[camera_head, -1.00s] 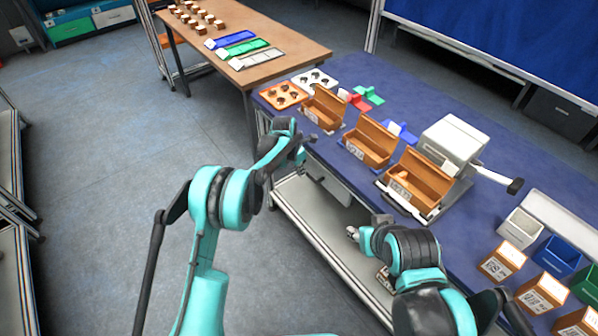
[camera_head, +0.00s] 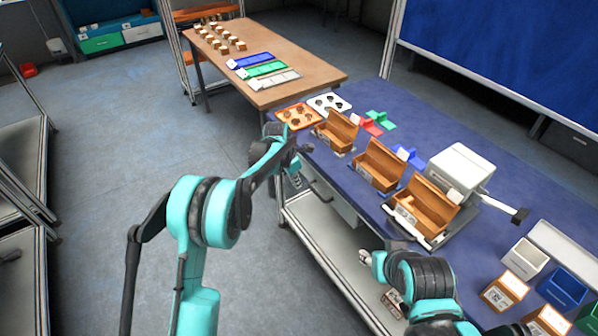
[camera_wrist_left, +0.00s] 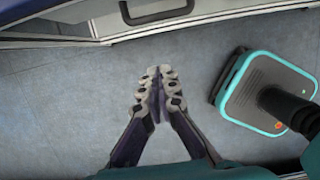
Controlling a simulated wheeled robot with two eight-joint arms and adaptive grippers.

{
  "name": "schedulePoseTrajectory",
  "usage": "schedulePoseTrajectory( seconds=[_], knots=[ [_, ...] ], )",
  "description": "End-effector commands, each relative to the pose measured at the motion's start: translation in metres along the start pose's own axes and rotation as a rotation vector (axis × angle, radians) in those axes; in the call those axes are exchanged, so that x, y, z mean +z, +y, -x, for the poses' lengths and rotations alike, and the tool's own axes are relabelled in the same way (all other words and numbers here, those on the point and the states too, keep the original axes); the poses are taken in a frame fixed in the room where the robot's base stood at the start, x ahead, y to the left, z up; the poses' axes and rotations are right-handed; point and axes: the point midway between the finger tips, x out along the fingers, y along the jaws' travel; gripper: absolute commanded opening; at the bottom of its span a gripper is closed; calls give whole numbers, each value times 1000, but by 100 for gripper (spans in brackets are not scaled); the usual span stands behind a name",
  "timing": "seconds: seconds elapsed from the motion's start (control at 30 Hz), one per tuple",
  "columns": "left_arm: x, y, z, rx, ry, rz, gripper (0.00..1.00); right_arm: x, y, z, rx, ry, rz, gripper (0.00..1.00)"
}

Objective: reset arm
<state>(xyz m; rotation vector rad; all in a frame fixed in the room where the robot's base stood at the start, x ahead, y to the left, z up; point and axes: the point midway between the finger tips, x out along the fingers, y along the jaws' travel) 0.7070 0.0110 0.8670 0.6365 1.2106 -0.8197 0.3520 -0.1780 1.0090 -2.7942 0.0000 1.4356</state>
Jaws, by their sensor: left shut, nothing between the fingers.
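My left arm comes in from the left in the head view. Its gripper (camera_head: 295,178) is beside the near edge of the blue-topped bench, close to its left end. In the left wrist view my left gripper (camera_wrist_left: 157,76) has its fingertips together, with nothing between them, above the grey floor. My right arm is at the bottom right of the head view, beside the bench front. Only a small part of the right gripper (camera_head: 365,257) shows there, and I cannot tell whether its fingers are open.
The blue bench (camera_head: 455,135) carries open orange boxes (camera_head: 379,164), a white machine (camera_head: 459,168) and small bins (camera_head: 563,286). A wooden table (camera_head: 300,72) with small blocks and coloured strips stands behind. A lower shelf (camera_head: 325,235) juts under the bench. Floor at left (camera_head: 120,150) is clear.

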Motion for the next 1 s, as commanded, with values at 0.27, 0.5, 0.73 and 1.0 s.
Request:
schedulePoseTrajectory(
  seconds=[0.27,0.5,0.73,1.0],
  knots=[
    [-3,-1,12,9,-3,-35,0,0,0,0,0,0,0,40],
    [-38,-17,99,96,-13,-394,0,0,0,0,0,0,0,40],
    [-98,-55,182,215,29,-872,0,0,0,0,0,0,0,40],
    [-182,-117,234,336,162,-1429,0,0,0,0,0,0,0,40]
  ],
)
